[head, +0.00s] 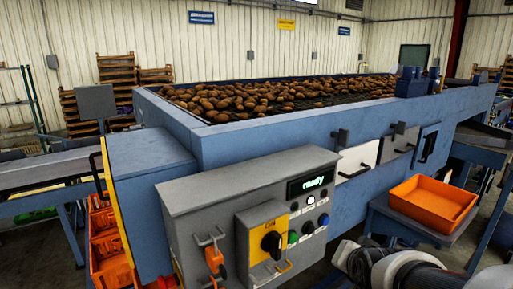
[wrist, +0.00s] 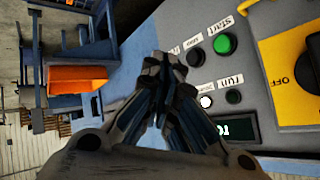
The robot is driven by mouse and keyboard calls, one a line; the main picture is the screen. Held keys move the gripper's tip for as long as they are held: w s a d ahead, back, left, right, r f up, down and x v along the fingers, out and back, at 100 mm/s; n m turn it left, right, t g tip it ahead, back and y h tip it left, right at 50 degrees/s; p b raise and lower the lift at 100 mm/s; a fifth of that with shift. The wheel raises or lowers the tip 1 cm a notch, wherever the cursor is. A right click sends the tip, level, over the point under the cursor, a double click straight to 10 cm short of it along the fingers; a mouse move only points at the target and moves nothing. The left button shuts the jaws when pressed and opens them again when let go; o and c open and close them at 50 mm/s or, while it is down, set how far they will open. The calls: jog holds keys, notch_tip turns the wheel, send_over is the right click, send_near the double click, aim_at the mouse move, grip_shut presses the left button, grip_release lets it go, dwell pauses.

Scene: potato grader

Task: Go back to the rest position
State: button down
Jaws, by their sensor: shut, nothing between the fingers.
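My gripper (wrist: 162,68) is shut and empty in the wrist view, its fingertips together in front of the grey control box. In the head view my arm shows at the lower right, and the fingertips are not clear there. The control box (head: 190,205) carries a display reading "ready" (head: 311,185), also partly seen in the wrist view (wrist: 240,127). Below it are small buttons, among them a green start button (wrist: 225,44) and a black run button (wrist: 233,96). A yellow panel with a black rotary switch (head: 271,244) sits to their left in the head view.
The blue grader (head: 260,148) holds many potatoes (head: 250,100). An orange tray (head: 432,203) stands on a blue stand at right, near my arm. Orange crates (head: 108,245) are at lower left, beside a conveyor (head: 50,172). Wooden pallets (head: 118,70) stand behind.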

jog(key=s+a+n+g, duration=0.2)
jog(key=s+a+n, duration=0.1)
jog(key=s, duration=0.9)
jog(key=s+a+n+g+y, duration=0.1)
jog(key=s+a+n+g, duration=0.2)
jog(key=s, duration=0.9)
jog(key=shift+s+n, duration=0.15)
jog(key=shift+n, duration=0.35)
